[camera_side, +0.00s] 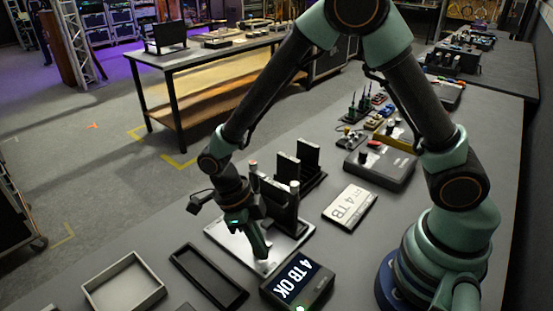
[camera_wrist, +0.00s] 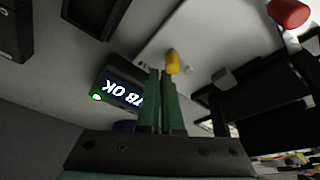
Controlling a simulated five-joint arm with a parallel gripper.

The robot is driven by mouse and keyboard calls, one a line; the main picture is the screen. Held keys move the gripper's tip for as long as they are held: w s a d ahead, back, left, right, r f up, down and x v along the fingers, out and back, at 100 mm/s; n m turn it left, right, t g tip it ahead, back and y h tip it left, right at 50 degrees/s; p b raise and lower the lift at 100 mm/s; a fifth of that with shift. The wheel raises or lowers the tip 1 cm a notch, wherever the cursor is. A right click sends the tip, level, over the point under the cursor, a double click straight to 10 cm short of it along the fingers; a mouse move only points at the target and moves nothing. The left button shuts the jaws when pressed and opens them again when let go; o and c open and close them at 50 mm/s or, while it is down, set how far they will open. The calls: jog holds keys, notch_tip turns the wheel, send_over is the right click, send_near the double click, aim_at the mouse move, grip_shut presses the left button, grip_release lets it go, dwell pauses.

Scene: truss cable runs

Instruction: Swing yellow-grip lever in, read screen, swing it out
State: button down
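The screen box (camera_side: 298,281) stands at the front of the bench. Its lit screen reads "4 TB OK", with a green light at its corner; the wrist view shows the screen (camera_wrist: 122,92) upside down. The yellow grip (camera_wrist: 172,62) of the lever shows just past my fingertips in the wrist view, by the right finger. My gripper (camera_side: 265,255) points down over the plate's front edge, next to the screen box. Its green fingers (camera_wrist: 165,72) are close together. I cannot tell whether they touch the grip; the lever's arm is mostly hidden.
A white "4 TB" card (camera_side: 349,206) lies right of the dock. A black tray (camera_side: 208,277) and a grey tray (camera_side: 124,286) lie to the left. A red-topped post (camera_wrist: 289,12) stands near my gripper.

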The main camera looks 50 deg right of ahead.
jog(key=shift+w+a, duration=0.1)
jog(key=shift+w, duration=0.4)
jog(key=shift+w+a, duration=0.3)
jog(key=shift+a, duration=0.4)
jog(key=shift+r, duration=0.1)
notch_tip(320, 180, up, 9)
jog(key=w+d, duration=0.1)
jog(key=w, duration=0.2)
jog(key=shift+d+r, duration=0.15)
jog(key=shift+d, duration=0.2)
